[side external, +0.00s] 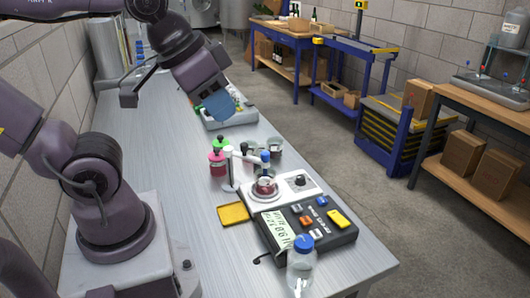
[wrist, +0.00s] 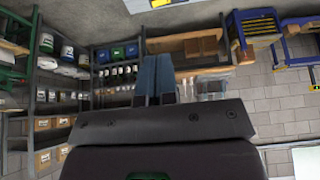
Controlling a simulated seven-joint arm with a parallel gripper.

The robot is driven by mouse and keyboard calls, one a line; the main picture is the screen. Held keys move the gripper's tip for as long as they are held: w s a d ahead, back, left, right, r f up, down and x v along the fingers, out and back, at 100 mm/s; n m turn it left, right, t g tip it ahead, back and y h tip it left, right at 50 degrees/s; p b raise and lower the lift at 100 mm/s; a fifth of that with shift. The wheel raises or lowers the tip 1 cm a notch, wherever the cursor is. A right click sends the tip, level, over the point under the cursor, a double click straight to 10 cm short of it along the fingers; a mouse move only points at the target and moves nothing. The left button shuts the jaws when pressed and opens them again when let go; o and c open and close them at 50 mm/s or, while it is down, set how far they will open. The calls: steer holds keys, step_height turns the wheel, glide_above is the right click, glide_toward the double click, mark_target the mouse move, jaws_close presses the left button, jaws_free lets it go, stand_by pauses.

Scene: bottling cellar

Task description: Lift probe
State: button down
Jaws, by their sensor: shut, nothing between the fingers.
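The probe (side external: 265,158), with a blue top, stands upright at the white holder arm on the bench. Its lower end is at a small glass beaker with dark red liquid (side external: 266,186); I cannot tell how deep it sits. The beaker is on a white stirrer plate (side external: 297,182). My gripper (side external: 218,106) is raised above the bench, up and left of the probe and well apart from it. Its blue fingers are together and empty, also in the wrist view (wrist: 155,78). The probe does not show in the wrist view.
A dark meter (side external: 318,226) with coloured buttons stands in front of the stirrer. A blue-capped bottle (side external: 301,268), a yellow tray (side external: 233,213) and pink bottles with green and black caps (side external: 217,162) are nearby. The bench's left middle is clear.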

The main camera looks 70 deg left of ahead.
steer(key=c, duration=1.8)
jaws_free()
steer(key=o, duration=0.4)
steer(key=shift+a, duration=0.1)
steer(key=shift+c, duration=0.2)
steer(key=o, duration=0.5)
steer(key=shift+w+a+f+n+g, duration=0.5)
steer(key=shift+w+a+f+g, duration=0.25)
steer(key=shift+f, duration=0.2)
steer(key=g, duration=0.4)
glide_above(266, 153)
step_height(266, 153, down, 7)
steer(key=shift+n, duration=0.4)
step_height(266, 153, down, 13)
steer(key=shift+a+r, duration=0.1)
steer(key=shift+r, duration=0.05)
